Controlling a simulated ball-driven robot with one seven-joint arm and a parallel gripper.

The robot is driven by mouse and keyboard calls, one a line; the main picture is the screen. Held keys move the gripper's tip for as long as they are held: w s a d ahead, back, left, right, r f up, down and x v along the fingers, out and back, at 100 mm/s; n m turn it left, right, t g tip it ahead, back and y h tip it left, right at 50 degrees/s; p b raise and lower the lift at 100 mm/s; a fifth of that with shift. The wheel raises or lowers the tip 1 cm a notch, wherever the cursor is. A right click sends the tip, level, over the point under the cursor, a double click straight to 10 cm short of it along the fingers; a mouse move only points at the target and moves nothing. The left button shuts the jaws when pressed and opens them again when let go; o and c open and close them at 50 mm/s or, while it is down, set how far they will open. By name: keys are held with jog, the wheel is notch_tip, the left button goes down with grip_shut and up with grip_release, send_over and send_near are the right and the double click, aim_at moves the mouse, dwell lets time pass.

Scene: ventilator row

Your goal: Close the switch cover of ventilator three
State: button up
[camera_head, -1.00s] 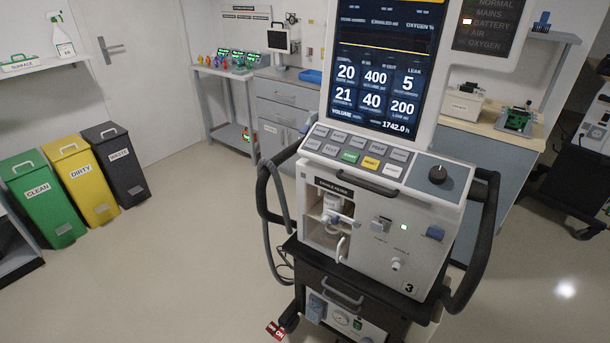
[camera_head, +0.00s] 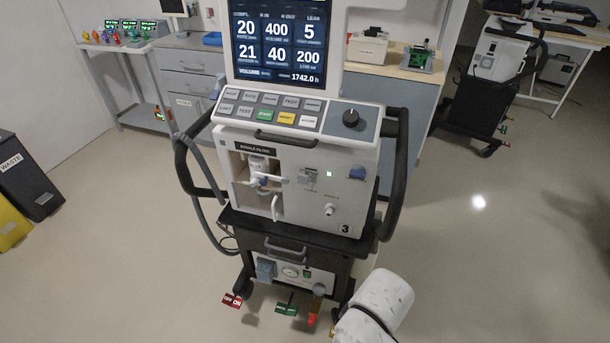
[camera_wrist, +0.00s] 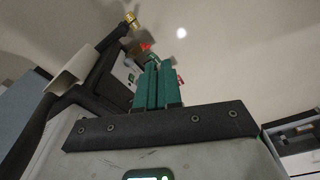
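Ventilator three (camera_head: 300,155), marked with a "3", stands in the middle of the head view. On its front panel, right of the open filter bay, is a small greyish fitting (camera_head: 308,179) that may be the switch and its cover; its lid position is too small to tell. A small light and a blue part (camera_head: 357,173) sit right of it. My gripper is outside the head view. In the wrist view, the two teal fingers of my gripper (camera_wrist: 158,64) lie side by side, shut, with nothing seen between them. They are apart from the panel.
My white arm shows at the head view's lower edge, right of the ventilator's base. Red (camera_head: 232,300) and green (camera_head: 287,309) tags sit low by the wheels. A workbench (camera_head: 385,85) stands behind. Another ventilator (camera_head: 490,75) is at the back right. The floor on the right is clear.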

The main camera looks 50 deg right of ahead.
jog(key=o, duration=0.7)
jog(key=w+d+r+m+h, duration=0.1)
jog(key=w+d+r, duration=0.1)
jog(key=w+d, duration=0.1)
jog(key=w+d+r+m+h, duration=0.1)
jog(key=w+d+r, duration=0.1)
jog(key=w+d, duration=0.2)
jog(key=w+d+r+m+h, duration=0.1)
jog(key=w+d+r, duration=0.1)
jog(key=w+d, duration=0.2)
jog(key=shift+d+t, duration=0.4)
jog(key=shift+o, duration=0.9)
jog(key=w+d+r+m+h, duration=0.1)
jog(key=w+d+r+m, duration=0.3)
jog(key=w+d+r, duration=0.2)
notch_tip(320, 180, up, 3)
jog(key=shift+w+d+f+m+g+h, duration=0.2)
jog(key=shift+w+d+m+g+h, duration=0.15)
jog(key=shift+d, duration=0.55)
notch_tip(320, 180, up, 13)
jog(key=m+g+y, duration=0.1)
jog(key=m+y, duration=0.4)
jog(key=m, duration=0.1)
send_over(303, 175)
jog(key=shift+n, duration=0.25)
notch_tip(303, 175, down, 10)
jog(key=shift+f+b, duration=0.15)
jog(key=shift+b, duration=0.8)
jog(key=shift+a, duration=0.1)
grip_shut()
